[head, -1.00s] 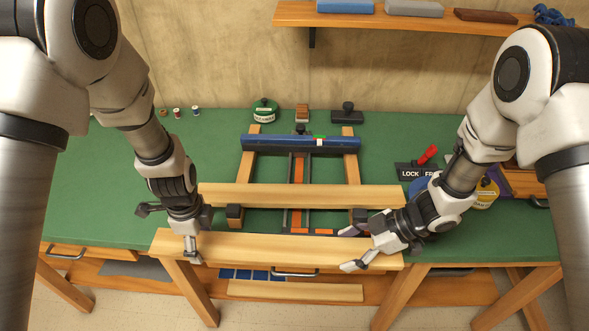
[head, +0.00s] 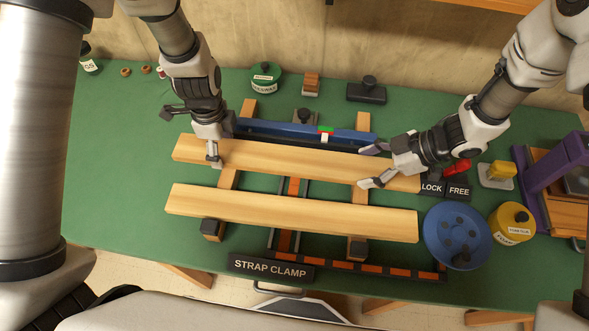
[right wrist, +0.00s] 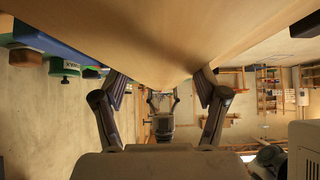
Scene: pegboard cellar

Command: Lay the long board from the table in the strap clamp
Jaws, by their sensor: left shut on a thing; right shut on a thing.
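A long pale board (head: 290,158) is gripped by both hands, parallel to the blue bar (head: 280,128) of the strap clamp. My left gripper (head: 214,153) is shut on its left part, and my right gripper (head: 368,167) on its right part. In the right wrist view the fingers (right wrist: 160,92) straddle the board (right wrist: 165,40). A second long board (head: 290,212) lies across the clamp's wooden rails (head: 228,180), nearer me and apart from the held one. I cannot tell whether the held board touches the rails. Black stops (head: 212,227) stand at the rails' near ends.
A red lever (head: 457,168) on the LOCK/FREE plate (head: 445,188) is close to the held board's right end. A blue round object (head: 455,235) and a yellow tin (head: 511,223) stand at right. A green tin (head: 266,77) and black block (head: 367,90) stand behind.

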